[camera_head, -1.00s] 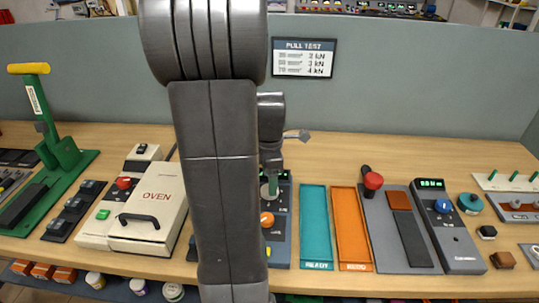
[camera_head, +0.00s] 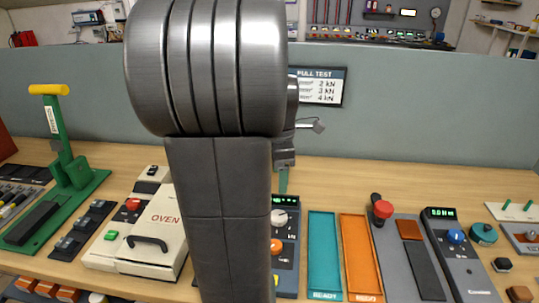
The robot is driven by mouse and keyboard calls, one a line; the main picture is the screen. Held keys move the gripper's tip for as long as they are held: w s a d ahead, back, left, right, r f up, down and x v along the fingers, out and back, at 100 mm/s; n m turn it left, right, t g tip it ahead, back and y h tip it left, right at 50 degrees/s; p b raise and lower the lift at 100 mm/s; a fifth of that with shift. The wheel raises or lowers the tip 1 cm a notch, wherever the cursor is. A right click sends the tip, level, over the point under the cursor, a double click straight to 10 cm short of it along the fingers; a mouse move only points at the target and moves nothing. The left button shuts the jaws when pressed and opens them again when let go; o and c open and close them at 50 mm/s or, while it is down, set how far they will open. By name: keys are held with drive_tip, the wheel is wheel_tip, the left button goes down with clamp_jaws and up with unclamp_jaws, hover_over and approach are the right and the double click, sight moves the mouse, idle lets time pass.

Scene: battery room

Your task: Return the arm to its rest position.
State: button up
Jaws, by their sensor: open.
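My own arm stands large in the middle of the head view, its grey links hiding part of the bench. Behind it, my gripper (camera_head: 284,178) shows only in part, pointing down and holding nothing that I can see. It is above the dark instrument (camera_head: 286,251), which has a green display, a pale knob and an orange knob. The gripper is apart from the knobs.
The bench holds a white oven (camera_head: 153,236), a green lever press (camera_head: 68,165), a teal tray (camera_head: 323,252), an orange tray (camera_head: 359,255) and a grey device with a red knob (camera_head: 383,209). A grey partition (camera_head: 430,110) stands behind. The bench's back strip is clear.

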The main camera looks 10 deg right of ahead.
wheel_tip(320, 180, down, 14)
drive_tip(key=shift+r, duration=0.15)
idle(0.3)
idle(0.4)
drive_tip(key=shift+f, duration=0.2)
drive_tip(key=shift+r+m, duration=0.15)
drive_tip(key=shift+m, duration=0.35)
drive_tip(key=m, duration=0.3)
drive_tip(key=shift+m, duration=0.4)
drive_tip(key=m, duration=0.5)
drive_tip(key=shift+m, duration=0.3)
drive_tip(key=m, duration=1)
drive_tip(key=shift+m, duration=0.3)
idle(0.4)
drive_tip(key=shift+r, duration=0.1)
